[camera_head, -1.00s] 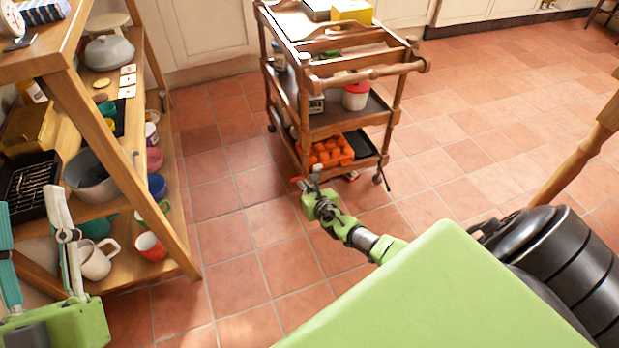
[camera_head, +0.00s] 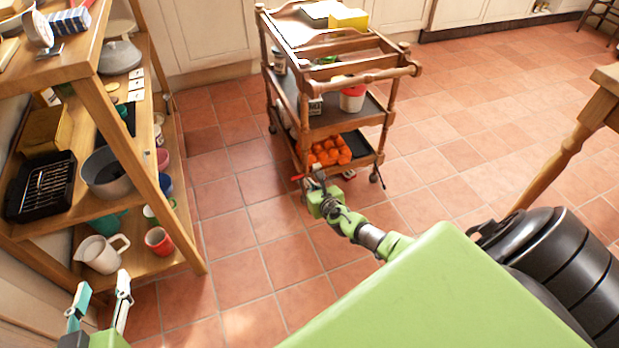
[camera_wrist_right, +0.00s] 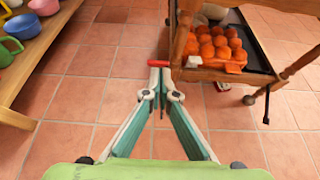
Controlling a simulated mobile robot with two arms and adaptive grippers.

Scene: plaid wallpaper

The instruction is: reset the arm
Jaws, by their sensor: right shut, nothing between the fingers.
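My right gripper (camera_head: 312,182) reaches out over the tiled floor, just in front of the wooden trolley's lower shelf. In the right wrist view its fingers (camera_wrist_right: 158,66) come together at the tips, with nothing between them. A small red piece (camera_wrist_right: 158,62) shows right at the tips; I cannot tell what it is. My left gripper (camera_head: 100,288) is at the bottom left of the head view. Its two fingers stand apart and are empty, in front of the shelf unit's lower right side.
The wooden trolley (camera_head: 392,112) holds an orange egg-like pile (camera_head: 330,151) and a white-red tub (camera_head: 352,98). At left, a wooden shelf unit (camera_head: 150,158) carries a pitcher (camera_head: 100,253), a red cup (camera_head: 158,241) and pots. A table leg (camera_head: 553,160) stands right. Floor between is clear.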

